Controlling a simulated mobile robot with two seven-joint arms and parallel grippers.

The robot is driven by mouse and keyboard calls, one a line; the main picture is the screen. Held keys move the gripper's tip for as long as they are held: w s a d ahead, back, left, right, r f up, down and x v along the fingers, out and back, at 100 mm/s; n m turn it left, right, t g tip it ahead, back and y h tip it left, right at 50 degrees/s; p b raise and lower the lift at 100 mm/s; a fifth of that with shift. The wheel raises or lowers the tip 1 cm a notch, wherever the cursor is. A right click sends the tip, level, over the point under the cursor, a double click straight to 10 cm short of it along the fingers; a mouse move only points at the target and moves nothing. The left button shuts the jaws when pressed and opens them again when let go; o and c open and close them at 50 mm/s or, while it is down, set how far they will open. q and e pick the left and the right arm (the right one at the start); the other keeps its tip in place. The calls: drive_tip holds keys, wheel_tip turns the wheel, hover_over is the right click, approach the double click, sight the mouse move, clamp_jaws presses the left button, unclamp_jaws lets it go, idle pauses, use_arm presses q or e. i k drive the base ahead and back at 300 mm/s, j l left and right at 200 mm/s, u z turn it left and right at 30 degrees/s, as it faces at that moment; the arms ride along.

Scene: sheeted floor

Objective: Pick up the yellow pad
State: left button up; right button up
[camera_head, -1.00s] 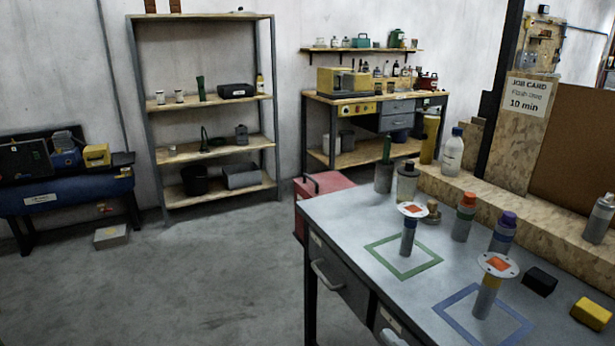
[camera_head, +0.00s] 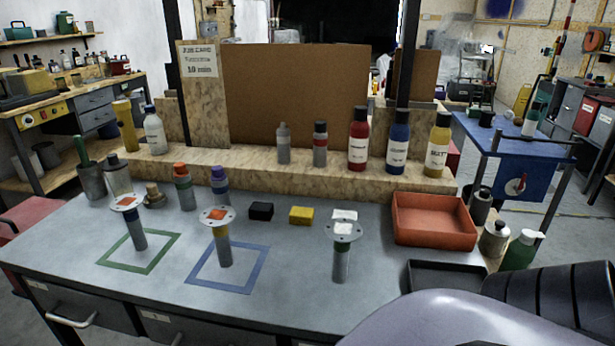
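The yellow pad (camera_head: 301,215) is a small yellow block lying on the grey workbench top (camera_head: 180,303), near the middle of the view. A similar black block (camera_head: 261,211) lies just to its left, apart from it. Neither of my grippers is in view. A smooth grey-purple shape and a dark ribbed shape at the lower right look like parts of my own body.
Two more plate-topped cylinders stand in a green square (camera_head: 125,265) and a blue square (camera_head: 205,278). A red tray (camera_head: 434,239) sits at right, with a black tray (camera_head: 455,266) in front. A wooden ledge (camera_head: 255,170) with bottles runs behind. The bench front between the squares and yellow pad is clear.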

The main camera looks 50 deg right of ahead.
sight(299, 215)
drive_tip(key=z, duration=1.8)
